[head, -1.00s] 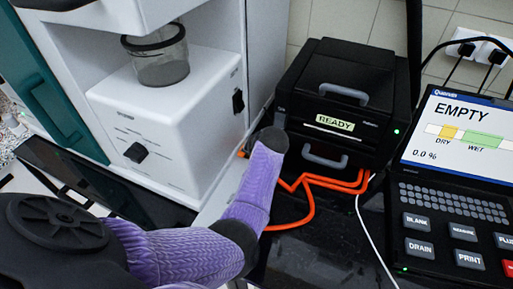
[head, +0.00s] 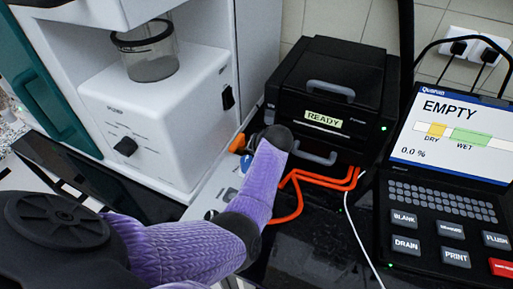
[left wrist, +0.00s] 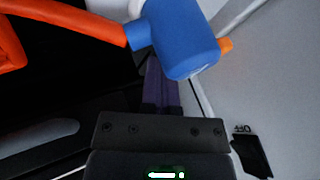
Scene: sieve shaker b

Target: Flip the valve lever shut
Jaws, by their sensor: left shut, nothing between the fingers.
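A blue rounded valve part (left wrist: 182,38) fills the upper middle of the left wrist view, with an orange hose (left wrist: 75,22) joined to its left side. A small orange piece (left wrist: 227,44), possibly the lever, shows at its right edge. In the head view an orange piece (head: 238,143) and a bit of blue (head: 246,163) show just left of my left arm's black end. My left gripper (left wrist: 157,78) is shut and empty, its dark fingers reaching toward the blue part and partly hidden by it. I cannot tell whether they touch. My right gripper is not in view.
The white machine (head: 160,125) with a clear cup (head: 150,58) stands at left. A black box marked READY (head: 325,85) is behind my arm. A console reading EMPTY (head: 450,140) is at right. Orange hoses (head: 298,195) and a white cable cross the dark bench.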

